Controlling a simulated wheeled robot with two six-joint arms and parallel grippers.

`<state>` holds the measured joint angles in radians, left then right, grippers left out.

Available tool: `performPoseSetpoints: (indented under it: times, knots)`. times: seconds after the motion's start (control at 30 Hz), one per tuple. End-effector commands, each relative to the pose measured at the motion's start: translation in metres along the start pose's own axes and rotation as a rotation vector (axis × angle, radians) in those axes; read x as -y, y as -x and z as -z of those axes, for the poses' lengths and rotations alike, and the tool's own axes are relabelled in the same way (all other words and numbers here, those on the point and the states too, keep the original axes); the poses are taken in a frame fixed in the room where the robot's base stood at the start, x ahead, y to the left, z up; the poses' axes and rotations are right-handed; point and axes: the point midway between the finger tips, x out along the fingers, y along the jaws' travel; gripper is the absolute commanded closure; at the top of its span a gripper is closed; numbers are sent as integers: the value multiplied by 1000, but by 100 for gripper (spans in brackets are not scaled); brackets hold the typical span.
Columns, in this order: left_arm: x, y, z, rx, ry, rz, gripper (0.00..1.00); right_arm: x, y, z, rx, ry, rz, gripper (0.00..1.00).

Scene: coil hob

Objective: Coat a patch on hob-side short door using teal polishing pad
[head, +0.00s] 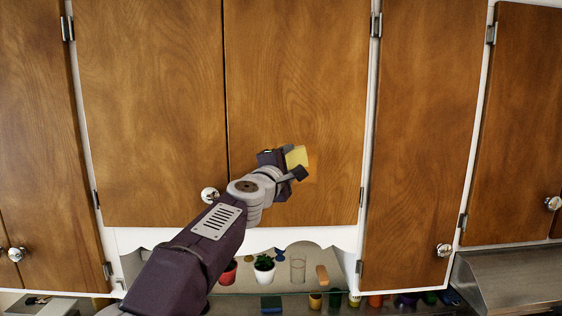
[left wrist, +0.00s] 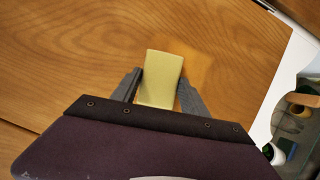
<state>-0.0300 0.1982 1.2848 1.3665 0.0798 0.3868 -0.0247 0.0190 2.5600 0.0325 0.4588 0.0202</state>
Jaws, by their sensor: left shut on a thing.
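My left gripper (head: 285,172) is shut on a yellow pad (head: 297,157), at the lower part of the right-hand middle cabinet door (head: 300,80). In the left wrist view the pad (left wrist: 160,78) stands between the two fingers, its far end at or close to the wood; contact is hard to tell. An orange-tinted patch (left wrist: 202,68) shows on the door beside the pad. The pad I hold looks yellow, not teal. A teal-blue block (head: 271,303) lies on the counter below; I cannot tell if it is a pad. My right gripper is out of view.
The left middle door (head: 150,100) has a round knob (head: 209,194) close to my arm. Potted plants (head: 264,268), a glass (head: 298,268) and small items stand below the cabinets.

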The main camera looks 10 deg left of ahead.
Motion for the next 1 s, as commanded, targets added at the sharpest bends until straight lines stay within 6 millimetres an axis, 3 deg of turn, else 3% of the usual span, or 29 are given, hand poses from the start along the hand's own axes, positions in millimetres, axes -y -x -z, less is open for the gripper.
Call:
performPoseSetpoints:
  times: [0.17,0.5,0.73,1.0]
  knots:
    - [0,-1,-4,1,-1,0,80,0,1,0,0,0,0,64]
    - [6,-12,-34,1,-1,-1,80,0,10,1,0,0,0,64]
    - [7,-14,-38,1,0,-3,80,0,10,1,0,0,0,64]
    - [13,-26,-63,1,1,-2,80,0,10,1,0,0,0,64]
